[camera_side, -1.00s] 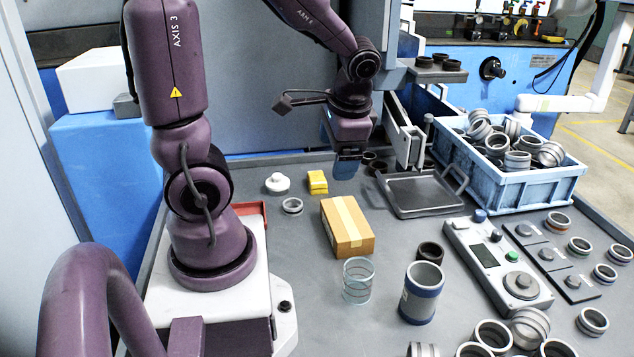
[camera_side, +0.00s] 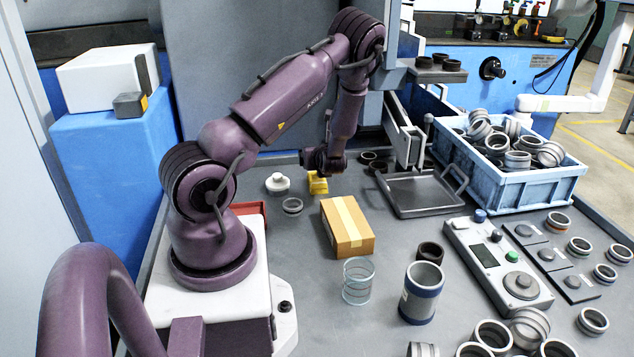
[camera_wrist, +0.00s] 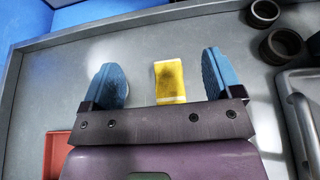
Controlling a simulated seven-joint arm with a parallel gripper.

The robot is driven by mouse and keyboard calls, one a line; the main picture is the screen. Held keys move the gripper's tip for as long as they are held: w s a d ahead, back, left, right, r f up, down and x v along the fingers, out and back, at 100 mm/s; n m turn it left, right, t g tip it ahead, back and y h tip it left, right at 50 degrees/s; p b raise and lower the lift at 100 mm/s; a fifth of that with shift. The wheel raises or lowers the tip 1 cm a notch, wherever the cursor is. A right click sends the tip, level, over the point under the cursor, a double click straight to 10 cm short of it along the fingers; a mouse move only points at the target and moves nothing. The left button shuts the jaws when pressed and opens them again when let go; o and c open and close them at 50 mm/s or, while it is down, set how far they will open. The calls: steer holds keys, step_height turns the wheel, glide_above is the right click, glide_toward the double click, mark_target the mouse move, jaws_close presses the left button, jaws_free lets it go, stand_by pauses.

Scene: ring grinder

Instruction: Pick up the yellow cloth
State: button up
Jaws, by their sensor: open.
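The yellow cloth (camera_side: 317,184) is a small folded piece lying on the grey bench, behind the cardboard box. In the wrist view the yellow cloth (camera_wrist: 170,80) lies flat, between the two blue fingers and nearer the right one. My gripper (camera_wrist: 165,80) is open and empty, with a finger on each side of the cloth. In the side view my gripper (camera_side: 322,172) is just above the cloth and partly hides it. The fingers are not clear there, and I cannot tell how high they are above the bench.
A cardboard box (camera_side: 347,227) stands in front of the cloth. A white-knobbed part (camera_side: 277,183) and a metal ring (camera_side: 292,206) lie to its left. Dark rings (camera_wrist: 280,45) and a metal tray (camera_side: 420,194) are to the right. A blue crate (camera_side: 520,187) holds several rings.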

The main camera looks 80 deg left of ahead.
mark_target(318, 181)
step_height(318, 181, down, 5)
steer(key=shift+r, duration=0.15)
step_height(318, 181, down, 2)
steer(key=shift+a+f, duration=0.15)
steer(key=shift+f, duration=0.1)
steer(key=shift+x, duration=1.25)
steer(key=shift+r, duration=0.1)
steer(key=c, duration=1)
